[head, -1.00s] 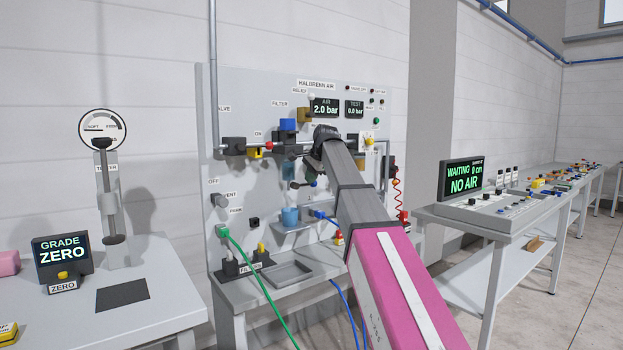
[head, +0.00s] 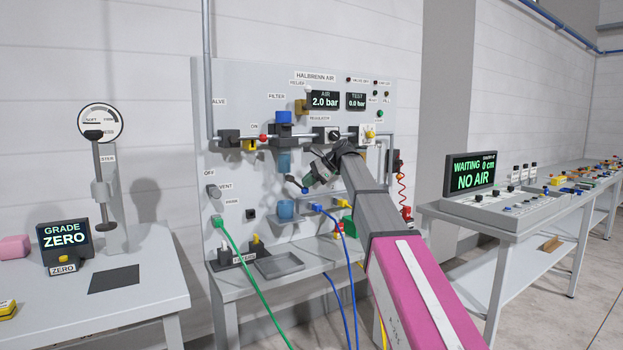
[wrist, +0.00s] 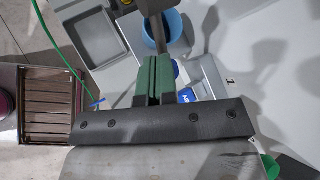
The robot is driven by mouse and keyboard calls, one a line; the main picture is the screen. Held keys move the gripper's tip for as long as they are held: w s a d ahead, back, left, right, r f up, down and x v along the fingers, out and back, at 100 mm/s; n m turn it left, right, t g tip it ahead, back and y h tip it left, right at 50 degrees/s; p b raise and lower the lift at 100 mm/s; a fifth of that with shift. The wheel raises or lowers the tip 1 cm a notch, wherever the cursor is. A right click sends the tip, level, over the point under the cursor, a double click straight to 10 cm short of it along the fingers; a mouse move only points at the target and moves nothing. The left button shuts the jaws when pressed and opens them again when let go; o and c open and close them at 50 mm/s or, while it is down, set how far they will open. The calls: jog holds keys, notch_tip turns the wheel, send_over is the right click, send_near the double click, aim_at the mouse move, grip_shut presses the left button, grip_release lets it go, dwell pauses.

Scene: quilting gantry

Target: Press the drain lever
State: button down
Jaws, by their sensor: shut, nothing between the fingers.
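The filter with a blue top (head: 283,117) is on the panel, with a bluish bowl (head: 284,162) below it. A blue cup (head: 286,209) stands on a small shelf under the bowl; it also shows in the wrist view (wrist: 153,42). My gripper (head: 304,184) is just below and right of the bowl, above the cup. In the wrist view its green fingers (wrist: 153,78) are shut and empty. A dark grey bar (wrist: 158,18) shows beyond the fingertips; I cannot tell whether they touch. I cannot make out the drain lever for certain.
A grey tray (head: 279,265) lies on the panel's bench, left of my arm. A green hose (head: 249,272) and blue hoses (head: 345,255) hang in front. A control desk (head: 477,212) stands at right, a table (head: 130,305) at left.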

jog(key=f+y, duration=0.1)
jog(key=y, duration=0.1)
jog(key=a+f+m+g+y, duration=0.1)
jog(key=s+f+m+g+y, duration=0.1)
jog(key=y, duration=0.1)
jog(key=shift+a+f+y, duration=0.1)
jog(key=shift+a+y, duration=0.1)
jog(key=shift+y, duration=0.1)
jog(key=shift+d, duration=0.1)
